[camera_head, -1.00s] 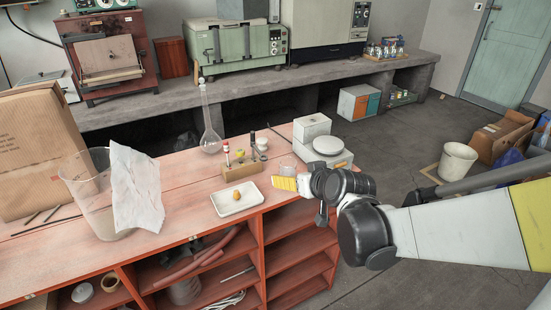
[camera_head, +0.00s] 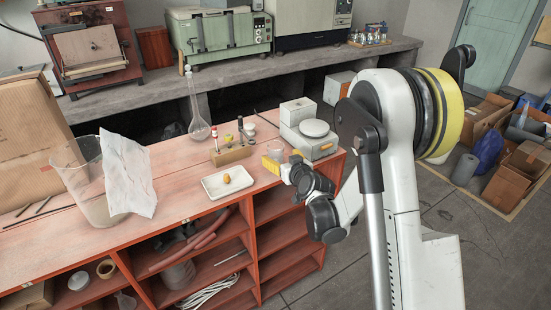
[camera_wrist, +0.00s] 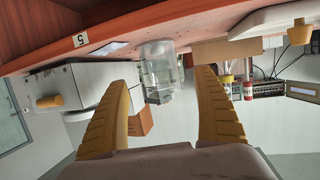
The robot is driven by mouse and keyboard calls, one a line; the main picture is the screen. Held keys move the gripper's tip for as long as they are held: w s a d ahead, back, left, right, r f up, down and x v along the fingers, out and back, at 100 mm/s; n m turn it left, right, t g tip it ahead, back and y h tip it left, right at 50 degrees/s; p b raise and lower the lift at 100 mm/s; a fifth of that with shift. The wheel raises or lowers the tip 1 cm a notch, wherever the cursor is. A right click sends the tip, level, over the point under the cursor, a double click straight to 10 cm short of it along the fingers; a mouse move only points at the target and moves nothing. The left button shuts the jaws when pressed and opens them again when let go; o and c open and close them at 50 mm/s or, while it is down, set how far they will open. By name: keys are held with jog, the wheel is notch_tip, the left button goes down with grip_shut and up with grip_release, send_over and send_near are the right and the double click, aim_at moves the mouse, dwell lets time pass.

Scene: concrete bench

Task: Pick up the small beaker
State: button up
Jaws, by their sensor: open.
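The small beaker (camera_head: 276,147) is clear glass and stands on the red bench top, just left of the balance and right of the wooden rack. My gripper (camera_head: 271,164) has yellow fingers and is at the bench's front edge, just in front of the beaker and partly covering its lower part. In the wrist view, which looks upside down, the beaker (camera_wrist: 158,68) shows beyond and between the spread fingertips of my gripper (camera_wrist: 160,82). The fingers are open and nothing is held. I cannot tell the exact gap to the glass.
A wooden rack (camera_head: 230,155) with vials and a white tray (camera_head: 212,189) with a small orange-yellow object lie to the left. A balance (camera_head: 318,146) stands close on the right. A tall flask (camera_head: 198,128) is behind. A large clear container (camera_head: 88,205) is far left.

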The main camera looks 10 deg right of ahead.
aim_at(278, 154)
jog(key=b+x, duration=0.2)
jog(key=x, duration=0.3)
jog(key=c, duration=1.4)
jog(key=shift+r, duration=0.2)
